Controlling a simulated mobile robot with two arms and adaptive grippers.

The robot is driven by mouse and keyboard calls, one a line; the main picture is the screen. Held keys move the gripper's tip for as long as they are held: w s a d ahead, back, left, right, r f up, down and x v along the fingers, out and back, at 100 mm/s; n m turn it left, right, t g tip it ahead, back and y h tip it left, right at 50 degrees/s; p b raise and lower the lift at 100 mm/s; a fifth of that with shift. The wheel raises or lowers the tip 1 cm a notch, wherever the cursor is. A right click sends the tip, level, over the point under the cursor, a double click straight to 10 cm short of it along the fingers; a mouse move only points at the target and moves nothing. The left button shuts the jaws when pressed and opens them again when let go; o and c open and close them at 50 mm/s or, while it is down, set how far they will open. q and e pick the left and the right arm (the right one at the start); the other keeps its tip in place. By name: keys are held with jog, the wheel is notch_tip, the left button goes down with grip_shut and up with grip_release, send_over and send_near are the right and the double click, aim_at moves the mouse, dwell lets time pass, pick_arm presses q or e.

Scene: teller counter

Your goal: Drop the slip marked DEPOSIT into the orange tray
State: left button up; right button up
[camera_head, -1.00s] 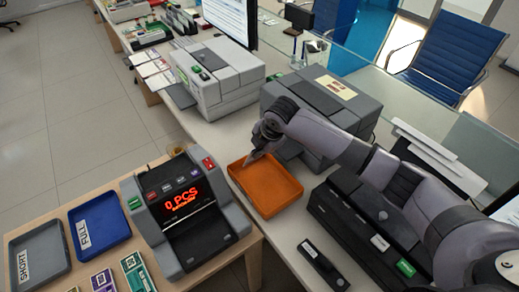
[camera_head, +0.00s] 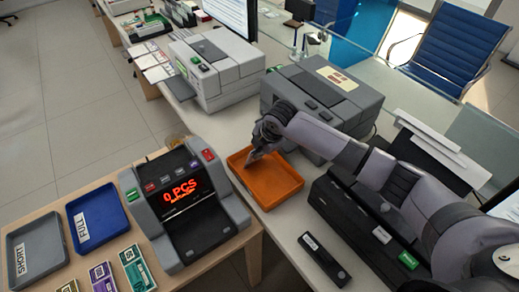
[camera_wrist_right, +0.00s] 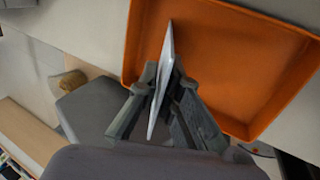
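The orange tray (camera_head: 283,190) lies on the counter in the middle of the head view, and its visible floor is empty. It also fills the upper right of the right wrist view (camera_wrist_right: 232,60). My right gripper (camera_head: 257,151) is over the tray's far left part. In the right wrist view its fingers (camera_wrist_right: 165,92) are shut on a thin white slip (camera_wrist_right: 168,48), seen almost edge-on. The slip stands roughly upright above the tray; I cannot read any marking on it. My left gripper is not in view.
A note counter (camera_head: 190,212) showing "0 PCS" stands left of the tray. A grey machine (camera_head: 320,100) is behind it, and a long dark device (camera_head: 345,215) is to its right. A small black bar (camera_head: 323,260) lies in front. Blue (camera_head: 98,220) and grey (camera_head: 37,250) trays are at left.

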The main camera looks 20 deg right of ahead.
jog(key=o, duration=0.5)
jog(key=shift+c, duration=0.2)
jog(key=shift+r, duration=0.1)
notch_tip(320, 180, up, 7)
jog(key=p, duration=0.7)
dwell(0.3)
dwell(0.5)
